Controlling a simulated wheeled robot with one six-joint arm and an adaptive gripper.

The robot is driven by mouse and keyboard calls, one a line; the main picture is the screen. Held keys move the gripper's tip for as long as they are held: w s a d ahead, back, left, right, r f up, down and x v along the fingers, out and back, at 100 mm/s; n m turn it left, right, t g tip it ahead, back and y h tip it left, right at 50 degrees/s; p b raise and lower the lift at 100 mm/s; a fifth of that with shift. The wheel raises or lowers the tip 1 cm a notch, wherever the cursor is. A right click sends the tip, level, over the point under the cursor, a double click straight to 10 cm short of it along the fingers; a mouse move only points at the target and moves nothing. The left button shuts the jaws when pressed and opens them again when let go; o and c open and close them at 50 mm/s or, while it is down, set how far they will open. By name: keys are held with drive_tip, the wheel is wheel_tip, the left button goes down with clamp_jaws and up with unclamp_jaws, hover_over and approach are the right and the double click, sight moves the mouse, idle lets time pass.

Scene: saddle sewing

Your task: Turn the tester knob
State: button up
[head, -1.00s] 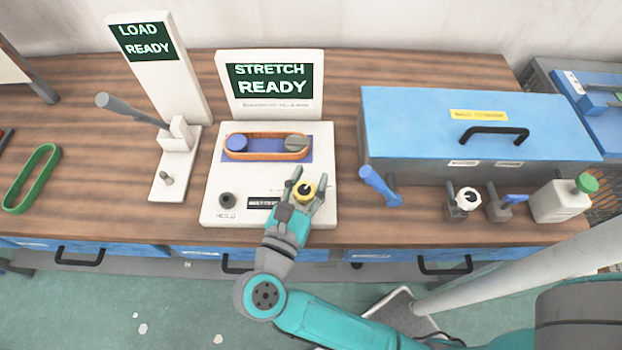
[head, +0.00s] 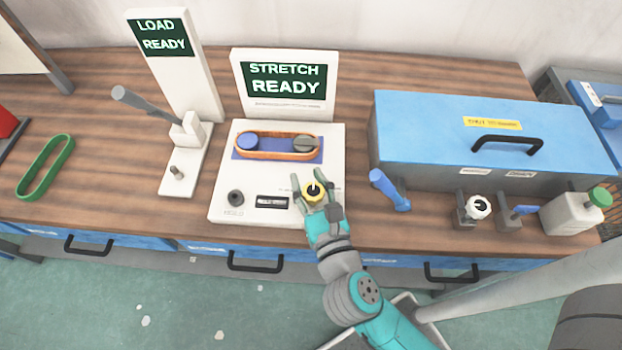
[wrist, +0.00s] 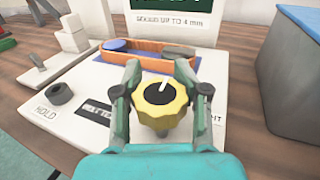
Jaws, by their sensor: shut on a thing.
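The tester (head: 222,205) is a white box on the wooden bench, with a screen (head: 287,80) reading "STRETCH READY". Its yellow knob (head: 313,192) with a black top and white pointer line is at the front right of the panel. It also shows in the wrist view (wrist: 160,115), where the pointer leans slightly right of straight up. My gripper (head: 316,187) is shut on the knob, one finger on each side. The gripper also shows in the wrist view (wrist: 160,95). An orange belt (head: 277,155) loops around a blue and a grey pulley on the tester.
A black HOLD knob (head: 236,198) is at the tester's front left. A load stand (head: 180,70) with a grey lever is left of the tester. A green belt (head: 45,165) lies far left.

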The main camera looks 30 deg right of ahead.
drive_tip(key=shift+a+f+n+y, duration=0.15)
drive_tip(key=shift+n+y, duration=0.85)
drive_tip(key=shift+y, duration=0.6)
idle(2.9)
idle(0.8)
drive_tip(key=o, duration=0.9)
drive_tip(key=shift+o, duration=0.3)
drive_tip(key=shift+m+h, duration=0.6)
drive_tip(key=shift+h, duration=0.4)
